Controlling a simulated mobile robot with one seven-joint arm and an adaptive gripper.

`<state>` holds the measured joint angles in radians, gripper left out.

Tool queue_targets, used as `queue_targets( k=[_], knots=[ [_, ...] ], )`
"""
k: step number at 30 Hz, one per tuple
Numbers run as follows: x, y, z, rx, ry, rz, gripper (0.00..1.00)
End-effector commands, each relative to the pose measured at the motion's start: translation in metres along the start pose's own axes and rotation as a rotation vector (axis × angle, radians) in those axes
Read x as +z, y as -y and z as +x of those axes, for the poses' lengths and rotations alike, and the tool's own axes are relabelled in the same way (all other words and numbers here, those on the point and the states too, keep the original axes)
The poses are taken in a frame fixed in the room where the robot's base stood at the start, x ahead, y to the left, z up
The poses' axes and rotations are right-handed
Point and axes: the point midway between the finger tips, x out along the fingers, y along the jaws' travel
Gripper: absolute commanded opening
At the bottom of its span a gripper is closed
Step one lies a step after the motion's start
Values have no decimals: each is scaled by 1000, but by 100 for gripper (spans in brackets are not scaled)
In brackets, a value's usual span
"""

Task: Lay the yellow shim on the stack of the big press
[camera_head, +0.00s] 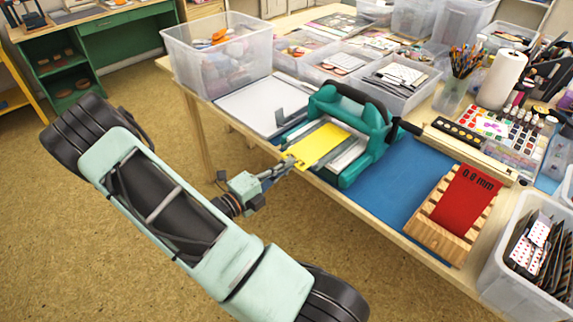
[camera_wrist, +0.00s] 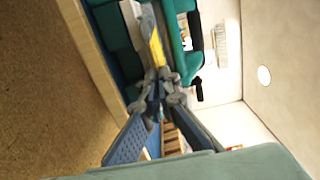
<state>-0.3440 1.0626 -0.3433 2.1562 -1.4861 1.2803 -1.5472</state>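The yellow shim (camera_head: 320,146) is a thin flat plate with a narrow tab at its near left end. It lies over the pale bed of the big teal press (camera_head: 378,135), with its far end by the press frame. Whether it rests fully on the stack or hovers slightly cannot be told. My gripper (camera_head: 287,164) is at the table's front edge with its fingertips closed on the shim's tab. The wrist view shows the shim (camera_wrist: 157,48) extending from my fingertips (camera_wrist: 159,75) toward the press (camera_wrist: 190,45). The stack under the shim is mostly hidden.
A wooden slotted rack (camera_head: 448,240) holds a red shim (camera_head: 466,198) marked in mm, at the right. A white board (camera_head: 255,104) and a clear bin (camera_head: 215,60) lie left of the press. The blue mat (camera_head: 400,180) is clear between press and rack.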

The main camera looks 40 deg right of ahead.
Motion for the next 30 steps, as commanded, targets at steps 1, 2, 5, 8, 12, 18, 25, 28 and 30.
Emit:
queue_targets(
  k=[1, 2, 5, 8, 12, 18, 25, 28, 30],
  knots=[
    [0, 0, 0, 0, 0, 0, 0],
    [0, 0, 0, 0, 0, 0, 0],
    [0, 0, 0, 0, 0, 0, 9],
    [0, 0, 0, 1, 0, 0, 20],
    [0, 0, 0, 0, 0, 0, 25],
    [0, 0, -1, 1, 0, 0, 25],
    [1, 1, -13, 0, 2, 0, 25],
    [1, 1, -19, 0, 2, 0, 25],
    [0, 1, -23, 0, 1, 0, 25]
  ],
)
